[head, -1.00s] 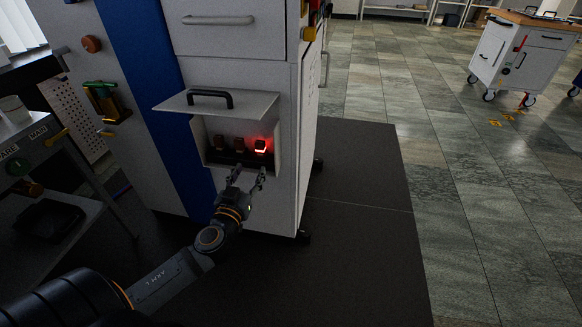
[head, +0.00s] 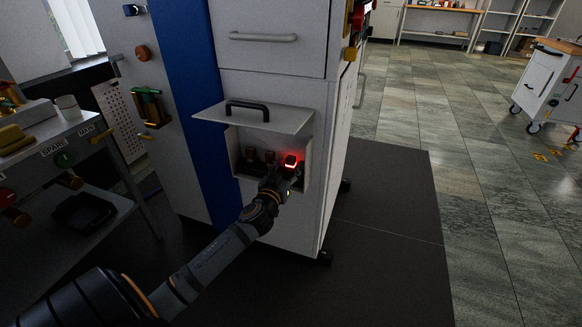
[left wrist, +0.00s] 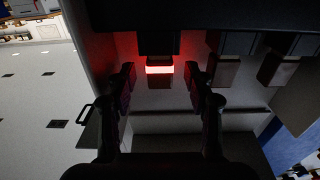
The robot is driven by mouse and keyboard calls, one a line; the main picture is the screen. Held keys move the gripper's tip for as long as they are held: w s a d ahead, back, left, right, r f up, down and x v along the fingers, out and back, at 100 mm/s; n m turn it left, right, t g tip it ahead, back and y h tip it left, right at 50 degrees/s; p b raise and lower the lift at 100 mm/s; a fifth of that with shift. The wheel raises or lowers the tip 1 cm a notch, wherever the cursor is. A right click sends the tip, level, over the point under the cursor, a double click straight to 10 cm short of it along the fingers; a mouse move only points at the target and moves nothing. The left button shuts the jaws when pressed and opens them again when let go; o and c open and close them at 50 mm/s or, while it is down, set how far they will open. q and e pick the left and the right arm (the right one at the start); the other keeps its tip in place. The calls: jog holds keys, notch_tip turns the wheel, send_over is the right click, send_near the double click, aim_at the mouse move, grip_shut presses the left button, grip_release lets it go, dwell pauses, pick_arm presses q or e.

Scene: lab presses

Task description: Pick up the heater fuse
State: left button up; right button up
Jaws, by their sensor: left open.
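A fuse with a glowing red band (head: 290,161) sits at the right end of a row in an open recess of the white cabinet. No label shows, so I cannot read which fuse is the heater fuse. My left gripper (head: 284,177) is at the recess, right in front of the glowing fuse. In the left wrist view, the open fingers of my left gripper (left wrist: 160,80) stand on either side of the glowing fuse (left wrist: 159,70), with a gap on both sides. Two unlit fuses (head: 269,157) (head: 250,154) sit to its left. My right gripper is out of view.
A raised flap with a black handle (head: 247,108) juts out above the recess. The recess side wall (head: 308,160) is close to the right of my gripper. A grey shelf cart (head: 100,128) stands at the left. The dark mat (head: 390,230) at the right is clear.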

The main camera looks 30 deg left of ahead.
pick_arm(q)
grip_shut()
dwell(0.3)
jog(key=shift+r, duration=0.1)
